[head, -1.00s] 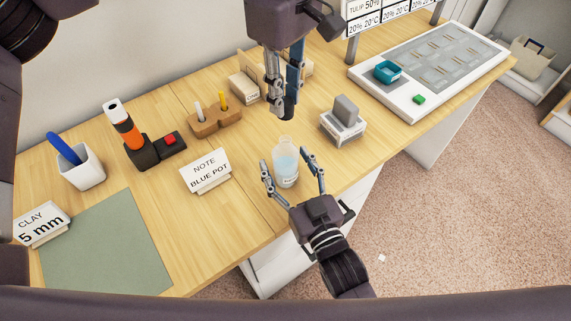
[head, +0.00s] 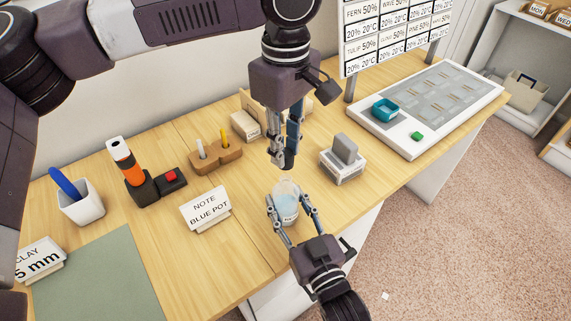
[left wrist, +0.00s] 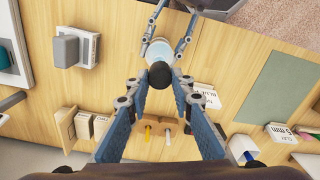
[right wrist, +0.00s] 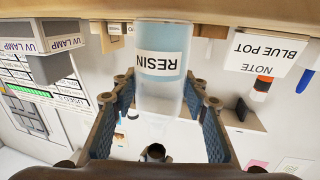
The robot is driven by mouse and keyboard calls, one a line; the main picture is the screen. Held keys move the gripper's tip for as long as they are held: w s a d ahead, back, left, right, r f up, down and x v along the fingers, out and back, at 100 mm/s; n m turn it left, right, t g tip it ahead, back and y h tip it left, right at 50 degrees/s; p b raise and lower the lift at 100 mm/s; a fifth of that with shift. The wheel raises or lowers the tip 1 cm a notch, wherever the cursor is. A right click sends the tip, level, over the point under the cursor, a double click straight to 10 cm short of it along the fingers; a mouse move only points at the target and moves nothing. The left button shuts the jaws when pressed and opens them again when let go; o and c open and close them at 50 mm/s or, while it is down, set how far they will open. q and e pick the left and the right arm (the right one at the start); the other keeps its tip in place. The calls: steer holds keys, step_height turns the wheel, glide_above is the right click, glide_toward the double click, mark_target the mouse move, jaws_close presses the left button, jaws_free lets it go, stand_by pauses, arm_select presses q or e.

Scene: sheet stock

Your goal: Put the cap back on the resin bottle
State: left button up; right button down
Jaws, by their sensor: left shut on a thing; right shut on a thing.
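The resin bottle (head: 287,207), clear with pale blue liquid and a white label, stands upright near the table's front edge. Its RESIN label shows on the bottle (right wrist: 160,66) in the right wrist view. My right gripper (head: 287,203) is shut on the bottle, one finger on each side. My left gripper (head: 283,156) is above, pointing down and shut on the black cap (head: 284,162). The cap (left wrist: 160,75) also shows between the fingertips in the left wrist view, apart from the bottle (left wrist: 158,50). The bottle's mouth is hard to make out in the head view.
A grey UV lamp block (head: 343,152) stands right of the bottle. A NOTE BLUE POT card (head: 206,207) stands to its left. A wooden holder (head: 217,155) is behind. The front table edge is close.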

mark_target(285, 178)
arm_select(q)
steer(key=shift+f, duration=1.1)
steer(key=shift+f, duration=0.1)
steer(key=shift+f, duration=0.8)
steer(key=shift+f, duration=0.55)
